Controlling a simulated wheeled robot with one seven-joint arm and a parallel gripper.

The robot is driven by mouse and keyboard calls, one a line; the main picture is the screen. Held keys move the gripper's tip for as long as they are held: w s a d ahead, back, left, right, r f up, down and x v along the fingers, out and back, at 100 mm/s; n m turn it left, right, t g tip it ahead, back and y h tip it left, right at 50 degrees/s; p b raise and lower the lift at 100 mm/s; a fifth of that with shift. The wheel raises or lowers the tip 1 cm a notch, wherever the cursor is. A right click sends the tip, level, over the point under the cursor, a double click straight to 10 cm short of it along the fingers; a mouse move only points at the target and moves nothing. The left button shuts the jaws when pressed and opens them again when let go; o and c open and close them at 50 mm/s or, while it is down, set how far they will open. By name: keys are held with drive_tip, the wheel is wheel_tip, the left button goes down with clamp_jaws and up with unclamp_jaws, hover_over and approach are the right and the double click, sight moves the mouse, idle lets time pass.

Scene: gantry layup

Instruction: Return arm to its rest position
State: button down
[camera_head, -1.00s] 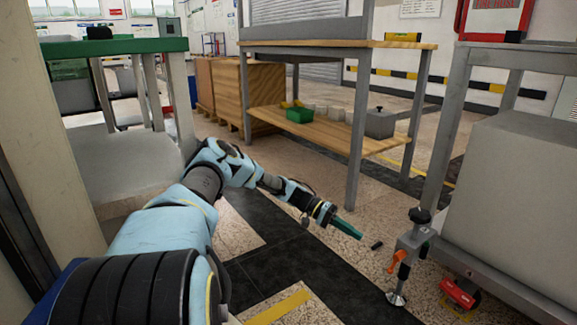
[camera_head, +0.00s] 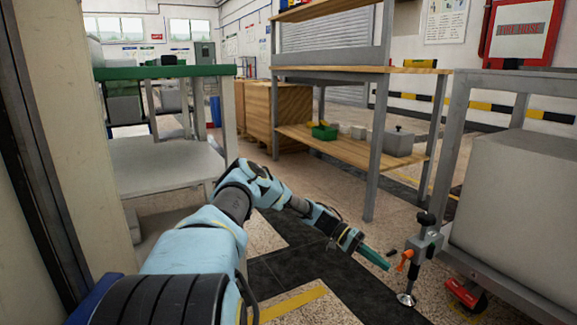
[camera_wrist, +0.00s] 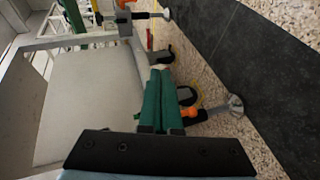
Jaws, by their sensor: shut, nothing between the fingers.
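My gripper (camera_head: 374,257) is at the end of my light blue arm, which stretches forward and to the right, low over the floor. Its green fingers are together and hold nothing. In the head view the fingertips are close to the left of a grey metal cart's foot (camera_head: 406,299) and orange handle (camera_head: 404,260); I cannot tell whether they touch. In the wrist view the shut green fingers (camera_wrist: 160,100) are in the middle, with the orange handle (camera_wrist: 190,112) just right of them.
A grey cart (camera_head: 520,200) with a big grey box stands at the right. A wooden workbench (camera_head: 345,152) with bins on its lower shelf stands ahead. A green-topped table (camera_head: 165,72) is at the left, beside a pale post (camera_head: 60,130). Dark floor (camera_head: 310,275) lies open below the arm.

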drive_tip(key=s+a+r+n+t+y+p, duration=0.35)
drive_tip(key=s+a+r, duration=0.25)
drive_tip(key=a+r, duration=0.45)
drive_tip(key=s+a+r+n+t+y+p, duration=0.25)
drive_tip(key=s+a+r+t+y, duration=0.2)
drive_tip(key=a+r, duration=0.65)
drive_tip(key=s+a+r+n+t+y+p, duration=0.25)
drive_tip(key=s+a+r, duration=0.45)
drive_tip(key=a+r, duration=0.45)
wheel_tip(320, 180, up, 36)
drive_tip(key=a+p, duration=0.1)
drive_tip(key=p, duration=3.7)
drive_tip(key=shift+w+p, duration=0.4)
drive_tip(key=shift+f+m, duration=0.1)
drive_tip(key=shift+m, duration=0.15)
